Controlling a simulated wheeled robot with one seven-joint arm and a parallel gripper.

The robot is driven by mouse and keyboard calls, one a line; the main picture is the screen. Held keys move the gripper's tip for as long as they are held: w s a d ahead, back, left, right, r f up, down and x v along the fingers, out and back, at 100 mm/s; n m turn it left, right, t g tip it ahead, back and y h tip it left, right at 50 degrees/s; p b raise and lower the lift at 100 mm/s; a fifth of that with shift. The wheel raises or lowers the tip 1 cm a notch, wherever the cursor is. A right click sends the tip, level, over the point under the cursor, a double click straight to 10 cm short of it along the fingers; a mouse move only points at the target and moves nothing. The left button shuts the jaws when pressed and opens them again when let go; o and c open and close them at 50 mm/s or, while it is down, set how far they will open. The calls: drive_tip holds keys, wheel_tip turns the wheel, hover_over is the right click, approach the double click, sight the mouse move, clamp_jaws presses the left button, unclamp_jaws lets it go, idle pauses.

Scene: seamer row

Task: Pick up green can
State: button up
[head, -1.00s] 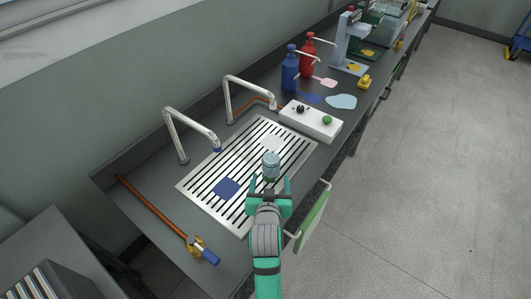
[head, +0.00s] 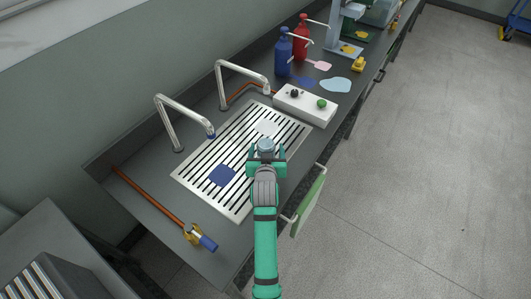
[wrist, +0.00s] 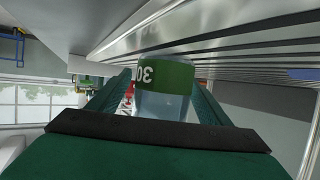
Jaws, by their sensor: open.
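The can shows a pale grey-blue top (head: 265,144) in the head view, standing on the slotted metal grate (head: 230,195). In the wrist view the can (wrist: 165,75) has a green band with a white "30" and a pale grey-blue part. My gripper (head: 266,152) is open, with one finger on each side of the can. Whether the fingers touch it I cannot tell. In the head view my gripper hides most of the can's body.
Two bent metal taps (head: 185,118) stand behind the grate. A white box with knobs (head: 305,106) is at its right end. A blue square (head: 223,175) lies on the grate. A brown rod (head: 150,198) lies at left; blue (head: 283,52) and red (head: 302,38) bottles stand farther back.

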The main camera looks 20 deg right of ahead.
sight(260, 145)
drive_tip(key=shift+w, duration=0.1)
drive_tip(key=c, duration=1.4)
drive_tip(key=shift+w+a, duration=0.1)
drive_tip(key=shift+r, duration=0.1)
drive_tip(key=shift+r, duration=0.6)
drive_tip(key=s+a+r, duration=0.1)
drive_tip(key=r, duration=0.1)
drive_tip(key=s+a+r, duration=0.1)
drive_tip(key=r, duration=0.2)
drive_tip(key=s+a+r, duration=0.1)
drive_tip(key=s+r, duration=0.1)
drive_tip(key=shift+a+r, duration=0.1)
drive_tip(key=shift+r, duration=0.25)
drive_tip(key=s+a+r, duration=0.4)
drive_tip(key=s+a, duration=0.1)
drive_tip(key=s, duration=0.2)
drive_tip(key=shift+s, duration=0.2)
